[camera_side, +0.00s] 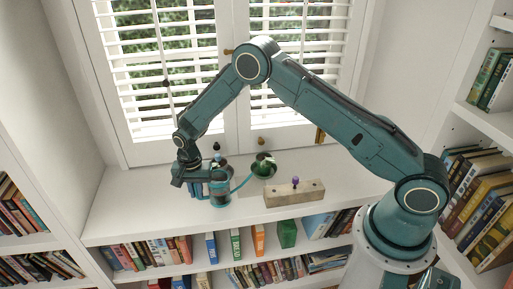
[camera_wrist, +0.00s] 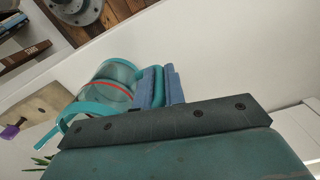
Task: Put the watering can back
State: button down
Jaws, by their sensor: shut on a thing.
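The watering can (camera_side: 220,191) is a small, see-through teal can on the white sill, left of centre in the side view. Its long spout reaches right towards a dark round pot (camera_side: 263,169). In the wrist view the can (camera_wrist: 108,78) shows a red band around its clear body. My gripper (camera_side: 197,188) is at the can's left side, shut on it. The blue fingers (camera_wrist: 160,86) also show in the wrist view beside the can. The fingers and wrist hide part of the grip. I cannot tell whether the can's base touches the sill.
A wooden block (camera_side: 285,196) with a purple peg (camera_side: 295,182) stands right of the can. A small dark-topped object (camera_side: 217,149) is behind the can. Green leaves (camera_wrist: 42,161) show in the wrist view. Shuttered windows close the back; the sill's left part (camera_side: 125,205) is clear.

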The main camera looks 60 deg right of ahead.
aim_at(197, 197)
jog(key=shift+f, duration=1.5)
jog(key=shift+f, duration=0.15)
jog(key=c, duration=1.5)
grip_release()
notch_tip(197, 197, up, 12)
jog(key=shift+r, duration=0.15)
